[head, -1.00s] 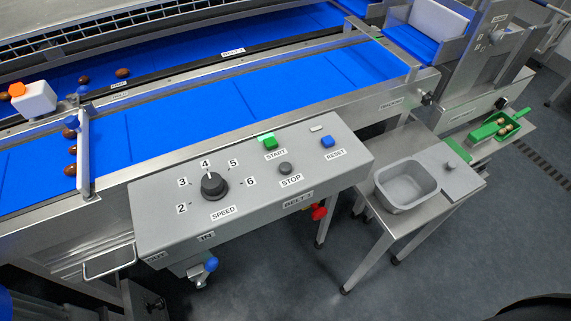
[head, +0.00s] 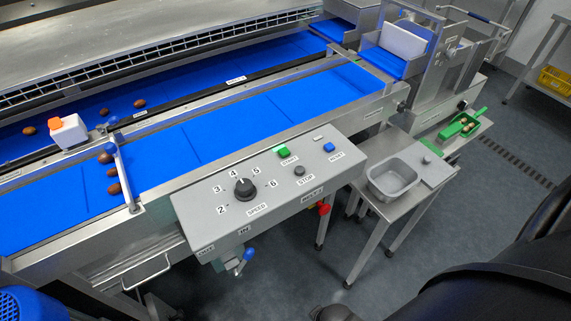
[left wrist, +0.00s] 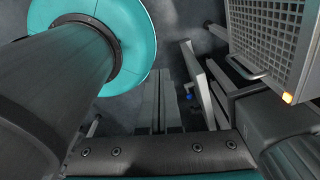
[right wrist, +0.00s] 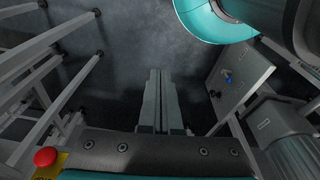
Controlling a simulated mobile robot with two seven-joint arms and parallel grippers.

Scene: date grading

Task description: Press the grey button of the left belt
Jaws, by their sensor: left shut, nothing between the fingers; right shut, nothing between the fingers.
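A grey round button (head: 299,170) labelled STOP sits on the sloped grey control panel (head: 210,190) in front of the blue belt (head: 230,130). A green START button (head: 283,152) is above it, and a blue RESET button (head: 329,147) is to the right. A black speed knob (head: 244,188) is to the left, its mark near 4. Neither gripper shows in the head view. My left gripper (left wrist: 160,75) is shut and empty in the left wrist view. My right gripper (right wrist: 158,74) is shut and empty over dark floor in the right wrist view.
A red knob (head: 323,208) and a blue-handled valve (head: 249,254) stick out under the panel. A grey tub (head: 372,180) stands on a side table right of it. Several brown dates (head: 112,172) lie on the belts near a gate. Floor is open in front.

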